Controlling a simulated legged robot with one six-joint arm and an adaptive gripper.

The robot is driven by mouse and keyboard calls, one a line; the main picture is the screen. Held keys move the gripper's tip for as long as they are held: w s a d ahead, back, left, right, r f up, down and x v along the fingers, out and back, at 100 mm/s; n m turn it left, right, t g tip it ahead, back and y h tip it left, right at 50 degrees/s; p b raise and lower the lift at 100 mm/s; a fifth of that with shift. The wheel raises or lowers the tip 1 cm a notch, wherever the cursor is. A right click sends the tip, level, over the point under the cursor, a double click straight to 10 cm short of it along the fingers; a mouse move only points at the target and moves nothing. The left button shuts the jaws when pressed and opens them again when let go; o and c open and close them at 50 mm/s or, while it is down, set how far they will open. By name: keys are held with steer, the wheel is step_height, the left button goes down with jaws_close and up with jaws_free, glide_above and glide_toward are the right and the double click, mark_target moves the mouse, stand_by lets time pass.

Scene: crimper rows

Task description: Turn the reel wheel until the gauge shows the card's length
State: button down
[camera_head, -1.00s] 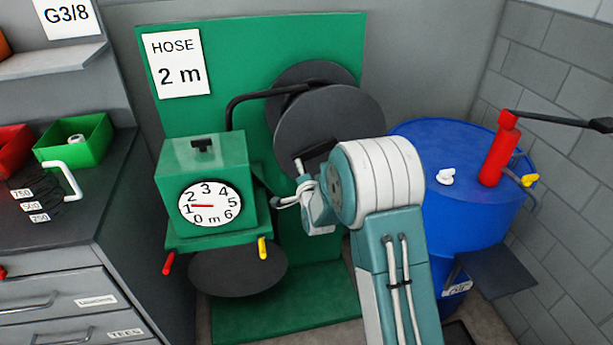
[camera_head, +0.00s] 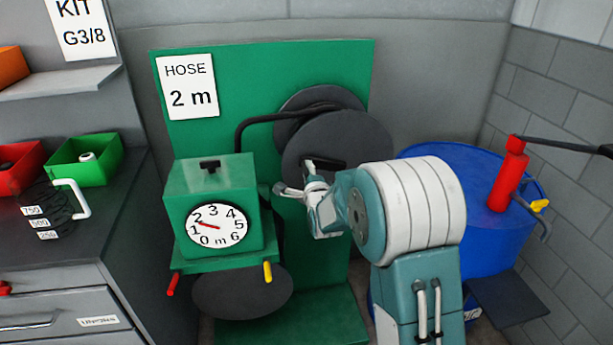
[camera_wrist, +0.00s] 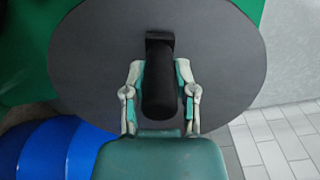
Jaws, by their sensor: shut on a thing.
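The dark grey reel wheel (camera_head: 350,135) stands in front of the green panel, and its face fills much of the wrist view (camera_wrist: 90,60). My gripper (camera_wrist: 159,78) is shut on the wheel's black crank handle (camera_wrist: 158,92), one finger on each side. In the head view my gripper (camera_head: 303,186) is at the wheel's lower left, partly hidden by my arm. The round white gauge (camera_head: 218,236) is on the green box; its red needle points left and slightly up, between 1 and 2. The white card (camera_head: 188,90) reads "HOSE 2 m".
A black hose (camera_head: 250,125) runs from the reel to the green box (camera_head: 207,178). A blue drum (camera_head: 480,240) with a red pump (camera_head: 508,178) stands to the right. A bench with a green bin (camera_head: 70,172) is at the left.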

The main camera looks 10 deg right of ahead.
steer(key=shift+d+r, duration=0.1)
steer(key=shift+r, duration=0.1)
steer(key=shift+c, duration=2)
jaws_free()
steer(key=shift+f, duration=0.1)
steer(key=s, duration=1.2)
steer(key=shift+d, duration=0.2)
